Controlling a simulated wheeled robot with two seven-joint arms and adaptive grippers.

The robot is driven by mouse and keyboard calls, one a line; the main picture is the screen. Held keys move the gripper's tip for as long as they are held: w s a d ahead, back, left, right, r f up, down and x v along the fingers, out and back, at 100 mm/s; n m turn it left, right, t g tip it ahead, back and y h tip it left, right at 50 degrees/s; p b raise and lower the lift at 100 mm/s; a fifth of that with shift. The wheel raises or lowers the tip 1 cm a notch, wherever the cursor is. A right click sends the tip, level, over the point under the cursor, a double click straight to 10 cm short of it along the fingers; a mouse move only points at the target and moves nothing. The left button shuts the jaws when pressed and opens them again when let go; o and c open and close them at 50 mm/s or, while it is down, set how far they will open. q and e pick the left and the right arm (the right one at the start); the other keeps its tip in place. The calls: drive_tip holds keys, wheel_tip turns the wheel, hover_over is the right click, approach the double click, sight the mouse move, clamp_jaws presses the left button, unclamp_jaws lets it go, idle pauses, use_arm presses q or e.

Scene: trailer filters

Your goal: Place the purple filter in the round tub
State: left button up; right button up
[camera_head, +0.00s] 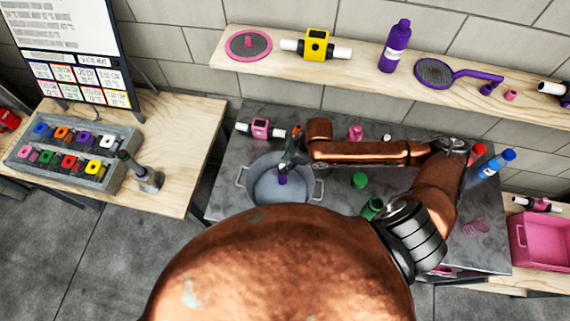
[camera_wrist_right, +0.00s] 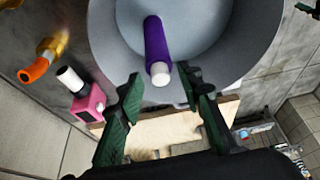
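The round tub (camera_head: 262,191) is a grey metal basin with two side handles on the grey worktop. The purple filter (camera_wrist_right: 157,42), a purple cylinder with a white end, shows inside the tub's rim (camera_wrist_right: 108,48) in the right wrist view. A small purple part of it (camera_head: 282,180) shows in the head view. My right gripper (camera_wrist_right: 163,78) is above the tub, its green fingers spread apart. The filter's white end is just beyond the fingertips, with no finger seen closed on it. I cannot tell whether its far end touches the bottom. My left gripper is out of view.
A pink filter block (camera_head: 261,128) lies behind the tub, with an orange-ended part (camera_wrist_right: 35,72) near it. A green piece (camera_head: 359,180) lies to the right. A wooden shelf (camera_head: 340,66) runs along the wall. A pink crate (camera_head: 540,240) stands far right.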

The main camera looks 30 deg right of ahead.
drive_tip(key=v, duration=1.1)
drive_tip(key=shift+r, duration=0.25)
